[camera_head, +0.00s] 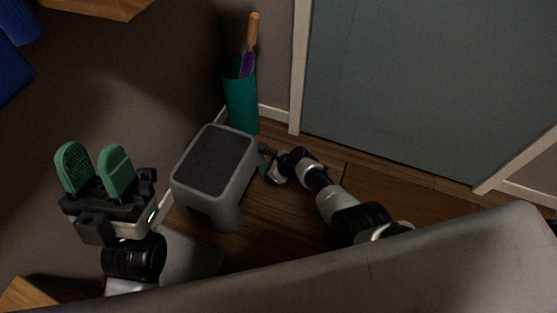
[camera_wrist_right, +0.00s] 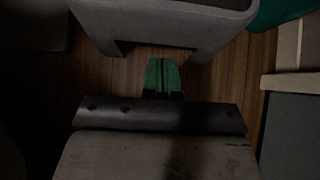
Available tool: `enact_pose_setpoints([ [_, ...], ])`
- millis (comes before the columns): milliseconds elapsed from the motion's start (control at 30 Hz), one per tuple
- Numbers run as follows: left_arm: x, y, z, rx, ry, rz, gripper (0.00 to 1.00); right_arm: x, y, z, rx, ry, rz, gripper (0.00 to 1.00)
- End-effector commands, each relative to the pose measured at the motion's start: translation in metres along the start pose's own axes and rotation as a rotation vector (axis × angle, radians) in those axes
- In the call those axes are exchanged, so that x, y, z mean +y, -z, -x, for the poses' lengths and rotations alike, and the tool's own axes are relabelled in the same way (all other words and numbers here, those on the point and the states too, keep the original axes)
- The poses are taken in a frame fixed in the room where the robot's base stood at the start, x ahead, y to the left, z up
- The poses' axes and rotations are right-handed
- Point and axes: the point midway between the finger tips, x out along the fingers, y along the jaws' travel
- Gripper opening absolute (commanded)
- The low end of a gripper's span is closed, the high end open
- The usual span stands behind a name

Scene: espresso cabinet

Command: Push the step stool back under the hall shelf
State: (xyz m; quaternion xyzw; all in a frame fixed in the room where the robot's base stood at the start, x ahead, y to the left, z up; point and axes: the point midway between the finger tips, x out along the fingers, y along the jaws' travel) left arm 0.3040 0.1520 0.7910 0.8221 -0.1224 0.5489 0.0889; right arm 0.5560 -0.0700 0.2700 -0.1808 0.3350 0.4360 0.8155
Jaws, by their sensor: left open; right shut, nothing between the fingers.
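The grey step stool (camera_head: 240,177) with a dark top stands upright on the wooden floor in the head view, near the left wall. In the right wrist view the stool (camera_wrist_right: 165,27) fills the top, with its legs either side of an opening. My right gripper (camera_head: 264,155) is low at the stool's right side, its fingertips partly hidden in the head view. In the right wrist view its green fingers (camera_wrist_right: 162,76) are together and empty, pointing at the stool; contact cannot be told. My left gripper (camera_head: 95,165) is open and empty, raised at the left.
A teal umbrella stand (camera_head: 242,100) holding an umbrella (camera_head: 250,45) stands behind the stool by the wall corner. A grey-blue door (camera_head: 430,80) is at the right. A wooden shelf edge (camera_head: 100,8) shows at top left. Bare floor (camera_head: 275,215) lies in front of the stool.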

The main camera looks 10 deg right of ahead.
Motion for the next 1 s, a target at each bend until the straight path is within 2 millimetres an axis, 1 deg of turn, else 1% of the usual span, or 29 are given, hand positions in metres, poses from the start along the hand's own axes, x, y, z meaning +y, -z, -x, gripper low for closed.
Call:
enact_pose_setpoints([
  [33, -0.001, -0.004, -0.007, -0.053, 0.001, -0.003, 0.43, 0.0, -0.003, 0.008, 0.001, 0.001, 0.0, 0.0],
  [267, -0.005, -0.037, -0.003, -0.308, 0.008, -0.017, 0.43, 0.0, -0.002, 0.018, 0.0, 0.0, 0.0, 0.0],
  [467, -0.01, -0.063, 0.006, -0.529, 0.016, -0.029, 0.43, -0.001, -0.002, 0.029, 0.0, 0.002, 0.0, 0.0],
  [600, -0.013, -0.078, 0.016, -0.682, 0.023, -0.036, 0.43, -0.001, -0.002, 0.037, 0.0, 0.001, -0.001, 0.0],
  [800, -0.018, -0.094, 0.034, -0.875, 0.034, -0.044, 0.43, -0.001, -0.002, 0.046, 0.0, 0.001, 0.0, 0.0],
  [1000, -0.021, -0.102, 0.046, -0.988, 0.041, -0.048, 0.43, -0.001, -0.001, 0.052, -0.001, 0.001, 0.001, 0.0],
])
